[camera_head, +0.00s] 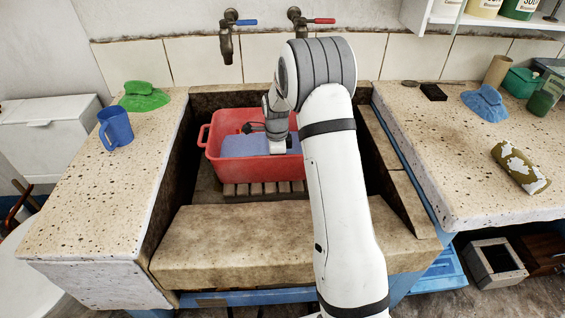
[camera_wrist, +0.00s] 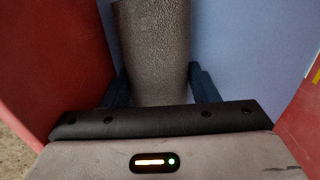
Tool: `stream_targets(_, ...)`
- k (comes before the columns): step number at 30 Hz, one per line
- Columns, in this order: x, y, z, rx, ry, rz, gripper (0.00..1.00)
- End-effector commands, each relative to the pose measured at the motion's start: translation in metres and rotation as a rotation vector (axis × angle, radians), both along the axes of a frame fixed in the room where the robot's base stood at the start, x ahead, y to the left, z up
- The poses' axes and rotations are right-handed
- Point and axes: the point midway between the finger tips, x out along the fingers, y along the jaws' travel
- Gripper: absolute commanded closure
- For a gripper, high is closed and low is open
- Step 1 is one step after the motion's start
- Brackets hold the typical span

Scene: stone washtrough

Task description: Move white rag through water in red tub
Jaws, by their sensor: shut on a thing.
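The red tub (camera_head: 222,165) stands in the stone trough on a slatted wooden board, with blue-looking water (camera_head: 243,146) inside. My gripper (camera_head: 278,148) reaches down into the tub at the water, right of its middle. In the wrist view my gripper (camera_wrist: 160,88) is shut on the rag (camera_wrist: 152,45), which looks grey-brown and rough there rather than white. The rag hangs between the two dark fingers, beyond the palm. Blue water (camera_wrist: 250,50) and the red tub wall (camera_wrist: 50,65) lie around it. In the head view the rag is hidden by my gripper and arm.
Two taps (camera_head: 228,40) with blue and red handles stick out above the tub. A blue mug (camera_head: 117,126) and green cloth (camera_head: 143,97) sit on the left slab. A blue cloth (camera_head: 486,102) and spotted roll (camera_head: 520,167) lie on the right slab. The trough's front ledge (camera_head: 240,240) is bare.

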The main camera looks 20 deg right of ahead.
Motion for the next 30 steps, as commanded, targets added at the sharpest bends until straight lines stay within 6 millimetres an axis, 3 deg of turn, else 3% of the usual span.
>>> stream_targets(12,0.001,0.005,0.000,0.000,0.000,-0.002,0.73)
stream_targets(24,-0.009,-0.044,0.000,0.000,0.000,-0.003,0.73)
stream_targets(30,-0.011,-0.053,0.000,0.000,0.000,0.000,0.73)
